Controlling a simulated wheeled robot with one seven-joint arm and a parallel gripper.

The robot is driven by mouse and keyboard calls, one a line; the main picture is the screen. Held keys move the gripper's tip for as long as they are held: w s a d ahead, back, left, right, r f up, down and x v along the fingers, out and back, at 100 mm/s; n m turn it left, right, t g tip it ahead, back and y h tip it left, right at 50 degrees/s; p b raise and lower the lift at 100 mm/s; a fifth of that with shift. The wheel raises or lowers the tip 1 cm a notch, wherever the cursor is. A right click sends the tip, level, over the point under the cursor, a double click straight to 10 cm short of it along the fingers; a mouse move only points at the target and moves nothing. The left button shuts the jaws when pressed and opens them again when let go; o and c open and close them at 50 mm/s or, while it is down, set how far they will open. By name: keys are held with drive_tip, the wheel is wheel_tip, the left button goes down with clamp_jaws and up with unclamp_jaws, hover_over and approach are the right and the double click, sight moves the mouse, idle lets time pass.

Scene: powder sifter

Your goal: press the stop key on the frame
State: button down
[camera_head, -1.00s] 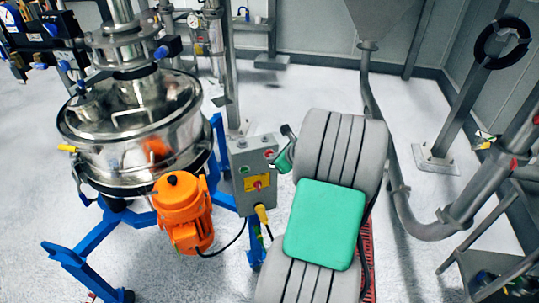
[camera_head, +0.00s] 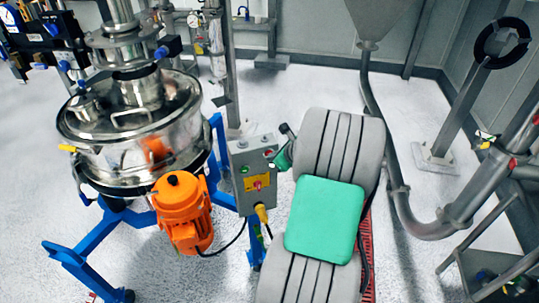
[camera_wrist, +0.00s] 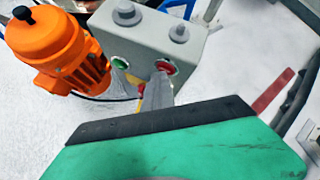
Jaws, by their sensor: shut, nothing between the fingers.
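The stop key is a red round button (camera_head: 268,153) at the upper right of the front of a grey control box (camera_head: 240,199) on the blue frame. It also shows in the wrist view (camera_wrist: 166,67), partly behind my fingertips. My gripper (camera_head: 273,163) is at the right side of the box front, close to the red key. In the wrist view my fingers (camera_wrist: 159,80) are shut and empty, pointing at the box face just below the red key. I cannot tell whether they touch it.
A green button (camera_wrist: 119,63) sits left of the stop key. A yellow panel with a red switch (camera_head: 258,184) is below. An orange motor (camera_head: 183,212) and the steel sifter (camera_head: 135,150) stand left of the box. A yellow plug and cable (camera_head: 262,214) hang beneath.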

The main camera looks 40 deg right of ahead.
drive_tip(key=shift+s+a+p, duration=0.3)
drive_tip(key=shift+s+p, duration=0.1)
drive_tip(key=shift+s, duration=0.35)
drive_tip(key=s, duration=0.1)
drive_tip(key=s+a+p, duration=0.1)
drive_tip(key=s, duration=0.1)
drive_tip(key=s+p, duration=0.1)
drive_tip(key=shift+s+a, duration=0.3)
drive_tip(key=shift+a, duration=0.05)
idle(0.4)
